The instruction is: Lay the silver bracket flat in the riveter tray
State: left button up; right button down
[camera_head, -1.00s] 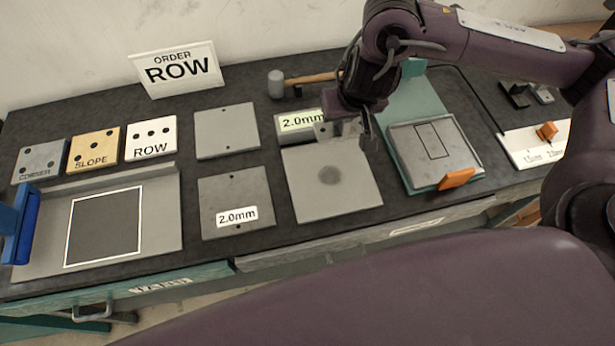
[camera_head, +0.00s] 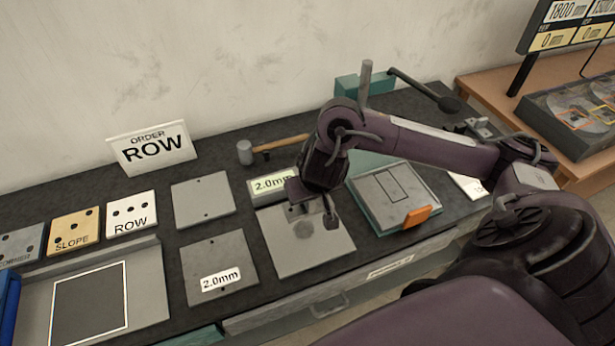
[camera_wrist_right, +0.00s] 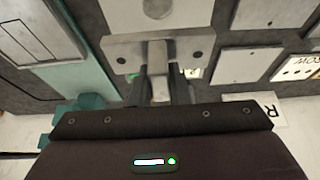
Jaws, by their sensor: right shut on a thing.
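The silver bracket (camera_wrist_right: 116,57) is a flat grey piece with a hole at each end. My right gripper (camera_wrist_right: 160,88) is shut on its middle tab. In the head view the right gripper (camera_head: 318,214) is above the plate with a dark round spot, and the bracket (camera_head: 296,211) shows only in part. The riveter tray (camera_head: 370,194) is grey with a dark rectangle outline, on a teal base right of the gripper. The tray also shows in the right wrist view (camera_wrist_right: 22,51), at upper left. It looks empty. My left gripper is out of view.
The spotted plate (camera_head: 328,246) lies under the gripper, with a 2.0mm display (camera_head: 270,184) behind it. An orange block (camera_head: 417,215) is at the tray's front edge. A hammer (camera_head: 246,152) lies behind. Grey plates (camera_head: 220,258) and a ROW card (camera_head: 131,212) are left.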

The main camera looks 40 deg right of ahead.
notch_tip(320, 180, down, 10)
jog(key=b, duration=0.5)
jog(key=shift+w+f+b, duration=0.1)
jog(key=shift+f+b, duration=0.15)
jog(key=shift+b, duration=0.05)
jog(key=shift+f, duration=0.35)
notch_tip(320, 180, down, 4)
jog(key=shift+r+b, duration=0.15)
jog(key=shift+b, duration=0.65)
jog(key=c, duration=1.4)
grip_release()
jog(key=shift+o, duration=0.2)
